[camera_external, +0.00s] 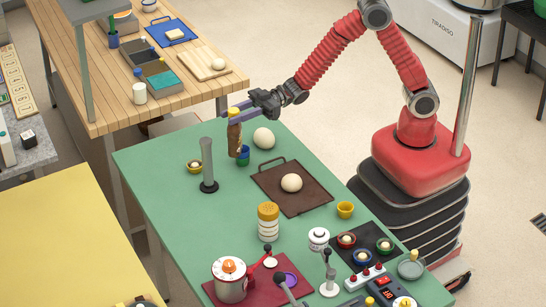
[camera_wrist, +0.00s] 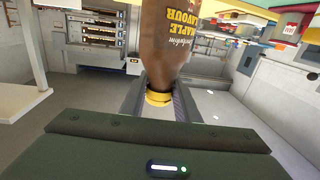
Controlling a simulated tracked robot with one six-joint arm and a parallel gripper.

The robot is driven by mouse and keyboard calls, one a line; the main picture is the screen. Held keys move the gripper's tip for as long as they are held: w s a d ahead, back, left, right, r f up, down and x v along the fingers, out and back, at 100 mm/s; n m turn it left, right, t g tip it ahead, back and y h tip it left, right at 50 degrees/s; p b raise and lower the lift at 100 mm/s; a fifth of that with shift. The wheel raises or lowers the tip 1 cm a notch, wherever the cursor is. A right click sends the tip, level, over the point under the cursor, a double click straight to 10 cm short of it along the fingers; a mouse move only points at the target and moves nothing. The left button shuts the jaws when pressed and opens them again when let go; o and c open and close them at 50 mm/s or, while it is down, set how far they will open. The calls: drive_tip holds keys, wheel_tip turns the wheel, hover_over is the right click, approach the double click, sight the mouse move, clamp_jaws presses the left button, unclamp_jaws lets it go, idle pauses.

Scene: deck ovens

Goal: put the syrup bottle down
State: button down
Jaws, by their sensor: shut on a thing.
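The syrup bottle (camera_external: 234,138) is brown with a yellow cap and is upright over the far end of the green table (camera_external: 160,165). My gripper (camera_external: 238,113) is shut on it near the cap. In the wrist view the bottle (camera_wrist: 176,45) shows a maple flavour label, with its yellow cap (camera_wrist: 158,98) between my fingers (camera_wrist: 160,105). I cannot tell whether its base touches the table. A blue and green cup (camera_external: 243,157) is right beside its lower part, partly hidden by it.
A brown tray (camera_external: 310,199) holds another ball. Several containers crowd the near end. Bare green surface lies left of the post.

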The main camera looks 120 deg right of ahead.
drive_tip(key=d+r+m+h, duration=0.1)
drive_tip(key=d+r, duration=0.1)
drive_tip(key=d, duration=1.2)
drive_tip(key=shift+d+h, duration=0.3)
drive_tip(key=shift+d, duration=0.05)
wheel_tip(320, 180, down, 6)
drive_tip(key=shift+f, duration=2.05)
